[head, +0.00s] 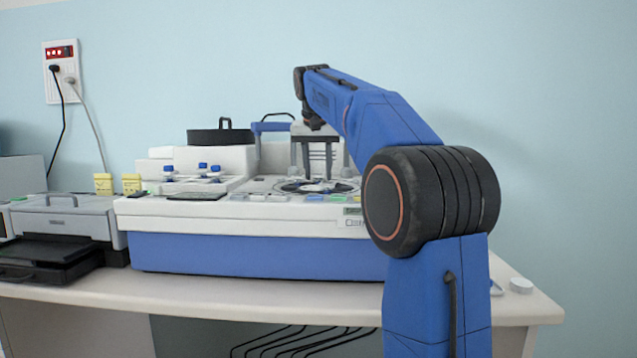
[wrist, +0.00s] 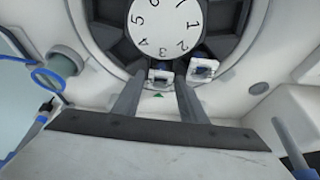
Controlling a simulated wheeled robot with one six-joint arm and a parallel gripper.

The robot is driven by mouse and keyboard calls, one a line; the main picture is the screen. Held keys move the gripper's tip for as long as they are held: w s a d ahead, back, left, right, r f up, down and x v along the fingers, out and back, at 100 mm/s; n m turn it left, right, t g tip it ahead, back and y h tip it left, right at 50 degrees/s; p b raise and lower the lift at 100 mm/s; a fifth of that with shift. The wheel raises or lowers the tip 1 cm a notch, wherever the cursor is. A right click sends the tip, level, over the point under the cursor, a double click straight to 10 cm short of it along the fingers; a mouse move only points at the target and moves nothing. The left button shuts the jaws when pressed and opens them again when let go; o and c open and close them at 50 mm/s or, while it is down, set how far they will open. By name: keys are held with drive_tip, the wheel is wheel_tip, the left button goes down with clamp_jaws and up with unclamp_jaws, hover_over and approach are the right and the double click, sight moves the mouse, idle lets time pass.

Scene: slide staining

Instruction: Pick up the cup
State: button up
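No cup is plainly recognizable. In the wrist view, a small white piece with a dark blue part (wrist: 160,76) sits at the front rim of the numbered carousel, and a similar white piece (wrist: 203,69) sits to its right. I cannot tell whether either is the cup. My gripper (wrist: 160,82) is open, with its two grey fingers apart. The first piece appears between the fingertips, and the second lies just beyond the right fingertip. Nothing is visibly held. In the head view, my gripper (head: 318,174) points down over the carousel (head: 290,187), and small items there are hard to make out.
The carousel is set in a white and blue machine (head: 250,250) on a white table (head: 180,301). A black round lidded item (head: 220,135) stands on its back part. A grey printer-like device (head: 65,230) is at left. A blue curved tube (wrist: 48,80) lies left of the fingers.

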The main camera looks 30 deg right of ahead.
drive_tip(key=c, duration=0.8)
wheel_tip(320, 180, up, 10)
idle(0.3)
